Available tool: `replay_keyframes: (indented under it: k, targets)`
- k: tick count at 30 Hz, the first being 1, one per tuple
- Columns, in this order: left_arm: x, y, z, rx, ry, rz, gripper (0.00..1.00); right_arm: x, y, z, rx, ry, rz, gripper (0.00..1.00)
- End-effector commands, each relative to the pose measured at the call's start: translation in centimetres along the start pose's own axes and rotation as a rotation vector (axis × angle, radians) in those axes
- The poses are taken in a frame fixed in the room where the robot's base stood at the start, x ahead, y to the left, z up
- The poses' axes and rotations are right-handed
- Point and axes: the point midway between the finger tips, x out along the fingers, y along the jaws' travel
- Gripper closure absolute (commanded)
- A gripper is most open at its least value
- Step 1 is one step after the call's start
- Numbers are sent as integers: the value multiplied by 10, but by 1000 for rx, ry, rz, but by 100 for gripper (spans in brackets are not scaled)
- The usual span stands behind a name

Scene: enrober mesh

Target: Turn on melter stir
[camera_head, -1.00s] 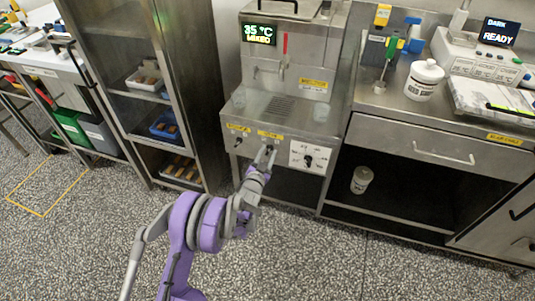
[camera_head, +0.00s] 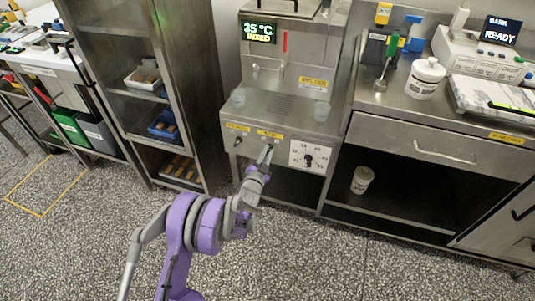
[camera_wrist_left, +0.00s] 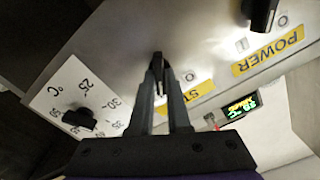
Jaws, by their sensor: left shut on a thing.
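The melter (camera_head: 285,110) is a steel cabinet with a small screen (camera_head: 259,29) reading 35 °C; its lower line is hard to read. Yellow labels sit on its front panel. My left gripper (camera_head: 267,152) is at the panel under the middle label. In the left wrist view, my left gripper (camera_wrist_left: 160,98) is shut on the dark stir knob (camera_wrist_left: 158,66), beside a yellow label (camera_wrist_left: 198,92) starting "ST". The fingers partly hide the knob and label. My right gripper is out of view.
The power knob (camera_wrist_left: 262,14) and temperature dial (camera_wrist_left: 80,119) flank the stir knob. Two clear cups stand on the melter's ledge. A steel shelf rack (camera_head: 150,100) stands left, a bench (camera_head: 400,105) with a white jar (camera_head: 424,79) right. The floor in front is open.

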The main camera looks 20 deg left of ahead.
Motion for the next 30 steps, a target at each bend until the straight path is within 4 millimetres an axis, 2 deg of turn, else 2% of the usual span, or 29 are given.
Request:
replay_keyframes:
  k: [5, 6, 11, 22, 26, 30]
  targets:
    - [0, 0, 0, 2, -1, 0, 100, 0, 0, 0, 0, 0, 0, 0]
    - [0, 0, 0, 2, -1, 1, 83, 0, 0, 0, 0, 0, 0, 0]
    - [0, 0, 0, 1, -1, 0, 55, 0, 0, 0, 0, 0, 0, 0]
    - [-6, 0, 0, -1, -1, 0, 55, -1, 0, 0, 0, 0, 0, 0]
    - [-24, -1, -1, -1, -1, 0, 55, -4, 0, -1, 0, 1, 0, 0]
    - [-54, -1, -1, 0, -1, -1, 55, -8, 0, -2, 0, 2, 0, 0]
